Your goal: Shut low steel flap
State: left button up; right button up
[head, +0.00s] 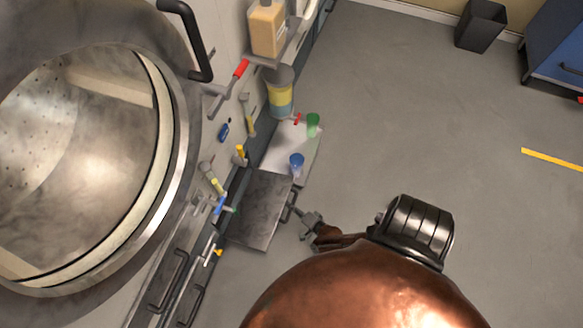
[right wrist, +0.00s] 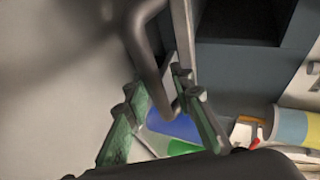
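The low steel flap (head: 258,212) hangs open in the head view, its grey plate sticking out from the wall of equipment near the floor. A dark bar handle (head: 291,206) is at its right edge. My right gripper (head: 311,222) is just right of the handle. In the right wrist view the flap (right wrist: 60,70) fills the left side, and the handle (right wrist: 146,55) reaches down between the green-padded fingers of the right gripper (right wrist: 163,105). The fingers stand apart; I cannot tell if they touch the bar. My left gripper is not in view.
A light shelf (head: 300,150) beyond the flap holds a green cup (head: 313,124) and a blue cup (head: 296,160). Small valves (head: 215,185) line the panel.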

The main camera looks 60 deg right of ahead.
pick_arm(q)
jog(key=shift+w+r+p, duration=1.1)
jog(key=shift+p, duration=0.3)
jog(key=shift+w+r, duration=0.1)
pick_arm(e)
jog(key=v, duration=0.8)
jog(key=shift+s, duration=0.2)
